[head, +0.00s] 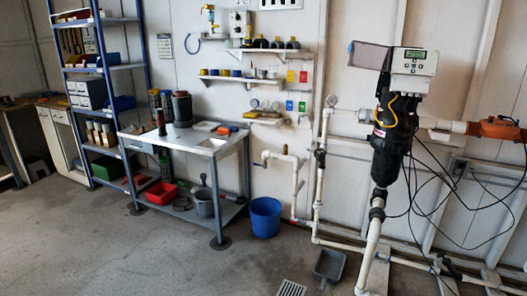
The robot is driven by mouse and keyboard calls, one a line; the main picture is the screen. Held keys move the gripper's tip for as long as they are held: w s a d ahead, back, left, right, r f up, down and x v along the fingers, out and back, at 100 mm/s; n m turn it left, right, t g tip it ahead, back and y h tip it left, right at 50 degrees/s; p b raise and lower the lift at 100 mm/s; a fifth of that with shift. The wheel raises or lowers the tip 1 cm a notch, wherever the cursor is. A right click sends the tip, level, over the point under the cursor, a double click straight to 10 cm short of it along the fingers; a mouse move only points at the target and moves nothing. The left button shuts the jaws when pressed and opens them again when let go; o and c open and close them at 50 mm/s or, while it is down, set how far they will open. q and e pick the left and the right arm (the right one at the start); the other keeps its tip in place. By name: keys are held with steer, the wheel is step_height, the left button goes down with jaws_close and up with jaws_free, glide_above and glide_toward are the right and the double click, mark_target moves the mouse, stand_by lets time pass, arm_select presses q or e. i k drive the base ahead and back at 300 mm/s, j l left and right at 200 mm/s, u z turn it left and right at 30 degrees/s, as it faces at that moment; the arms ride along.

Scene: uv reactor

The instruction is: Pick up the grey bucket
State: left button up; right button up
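A grey bucket (204,204) stands on the lower shelf of the metal workbench (215,143), towards its right end. A thin handle-like piece rises above its rim. The bucket is small in the view, and the bench's front right leg is just to its right. Neither of my grippers is in view.
A blue bucket (265,218) stands on the floor right of the bench. A red bin (161,193) is on the same lower shelf. A grey scoop-like tray (328,266) and a floor drain (291,288) lie in front of the pipes. The floor (120,250) before the bench is clear.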

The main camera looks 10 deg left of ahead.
mark_target(203, 198)
steer(key=i+j+u, duration=0.25)
steer(key=i+u, duration=0.15)
steer(key=i, duration=0.75)
steer(key=i+l+u, duration=0.1)
steer(key=i+u, duration=0.35)
steer(key=i, duration=0.65)
